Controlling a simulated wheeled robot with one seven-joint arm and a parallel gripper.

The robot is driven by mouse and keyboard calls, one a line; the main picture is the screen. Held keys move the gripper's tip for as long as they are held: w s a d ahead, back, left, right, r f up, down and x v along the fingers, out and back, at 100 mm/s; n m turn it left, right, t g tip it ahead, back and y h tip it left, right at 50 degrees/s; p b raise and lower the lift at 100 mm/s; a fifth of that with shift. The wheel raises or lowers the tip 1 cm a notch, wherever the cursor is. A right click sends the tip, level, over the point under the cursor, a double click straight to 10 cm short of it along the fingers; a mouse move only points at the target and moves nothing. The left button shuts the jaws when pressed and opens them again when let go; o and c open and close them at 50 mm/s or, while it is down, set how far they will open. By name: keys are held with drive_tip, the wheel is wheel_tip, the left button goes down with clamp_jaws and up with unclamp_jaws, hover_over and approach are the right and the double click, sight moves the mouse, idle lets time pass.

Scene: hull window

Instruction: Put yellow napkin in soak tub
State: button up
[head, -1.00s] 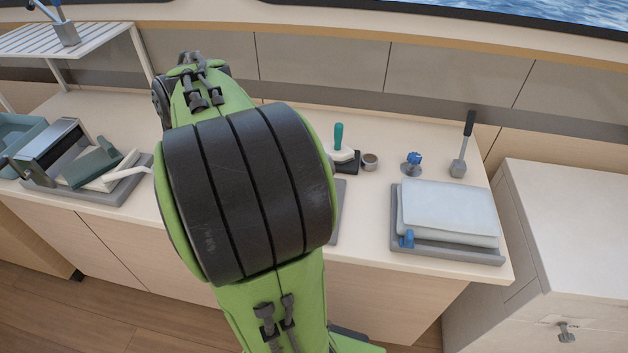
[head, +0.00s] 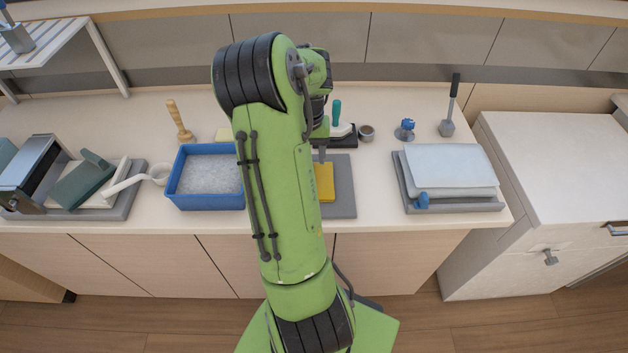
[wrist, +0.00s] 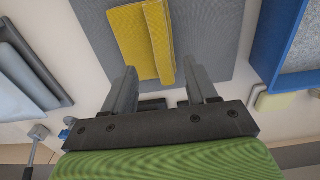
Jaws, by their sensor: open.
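The yellow napkin (head: 326,183) lies folded on a grey mat (head: 343,205) on the counter, partly hidden by my arm in the head view. It shows more fully in the wrist view (wrist: 141,40), with a folded ridge along one side. The blue soak tub (head: 206,205), with pale speckled contents, stands just left of the mat; its edge is at the upper right of the wrist view (wrist: 262,50). My gripper (wrist: 165,72) is open and empty, its two fingers apart, pointing toward the napkin and clear of it.
A tray with folded light-blue cloths (head: 450,168) sits to the right. A teal-handled tool (head: 337,118), a small cup (head: 366,132) and a blue-knobbed item (head: 406,128) stand behind. A wooden-handled tool (head: 180,120) stands behind the tub. A white ladle (head: 150,175) lies beside the tub.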

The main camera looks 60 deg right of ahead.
sight(317, 178)
wheel_tip(317, 178, down, 6)
drive_tip(key=shift+w+f, duration=0.15)
clamp_jaws()
idle(0.3)
